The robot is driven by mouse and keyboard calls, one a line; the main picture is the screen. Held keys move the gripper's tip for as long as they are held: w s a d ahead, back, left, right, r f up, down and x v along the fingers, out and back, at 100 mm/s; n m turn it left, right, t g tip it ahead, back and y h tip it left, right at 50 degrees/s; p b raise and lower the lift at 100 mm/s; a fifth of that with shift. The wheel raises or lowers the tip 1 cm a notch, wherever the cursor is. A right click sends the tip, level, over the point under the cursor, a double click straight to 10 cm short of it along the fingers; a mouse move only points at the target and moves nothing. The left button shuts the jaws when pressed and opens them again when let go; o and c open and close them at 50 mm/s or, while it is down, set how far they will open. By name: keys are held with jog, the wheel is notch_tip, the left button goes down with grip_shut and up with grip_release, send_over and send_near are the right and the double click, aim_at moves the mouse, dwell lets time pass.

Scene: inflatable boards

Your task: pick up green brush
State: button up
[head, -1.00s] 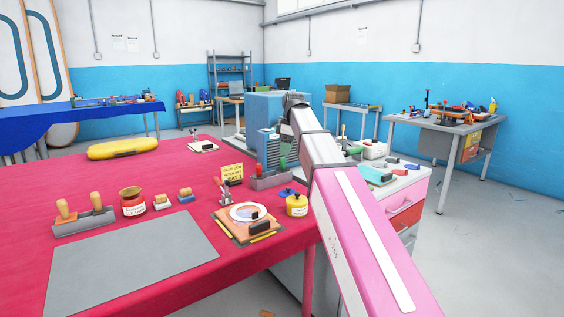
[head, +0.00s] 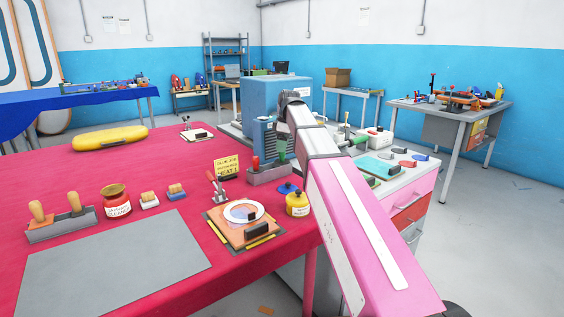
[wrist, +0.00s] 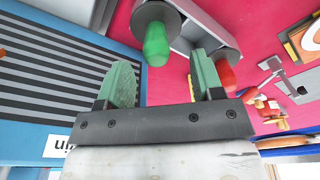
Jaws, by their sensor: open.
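The green brush (wrist: 157,45) shows in the wrist view as a rounded green handle on a dark round base, at the grey holder (wrist: 197,28). My gripper (wrist: 161,62) is open, with green-padded fingers. The handle lies between and just beyond the fingertips in the picture; no contact is seen. A red-handled piece (wrist: 226,72) sits at the right end of the holder. In the head view the grey holder (head: 268,175) stands at the red table's right side. Green shows above it there, but I cannot tell brush from finger pads. My arm hides part of that area.
A blue vented machine (head: 278,100) stands close behind the holder, and its striped side (wrist: 70,75) fills the wrist view's left. A yellow sign (head: 228,167), a yellow jar (head: 297,204) and a board with a plate (head: 222,232) are nearby. A grey mat (head: 115,265) is clear.

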aim_at(282, 161)
jog(key=f, duration=0.5)
jog(key=shift+w+a, duration=0.1)
jog(key=shift+w, duration=0.1)
jog(key=c, duration=1.1)
jog(key=shift+r, duration=0.1)
notch_tip(282, 161, up, 10)
jog(key=shift+f, duration=0.1)
jog(key=shift+o, duration=1.4)
jog(key=shift+c, duration=0.6)
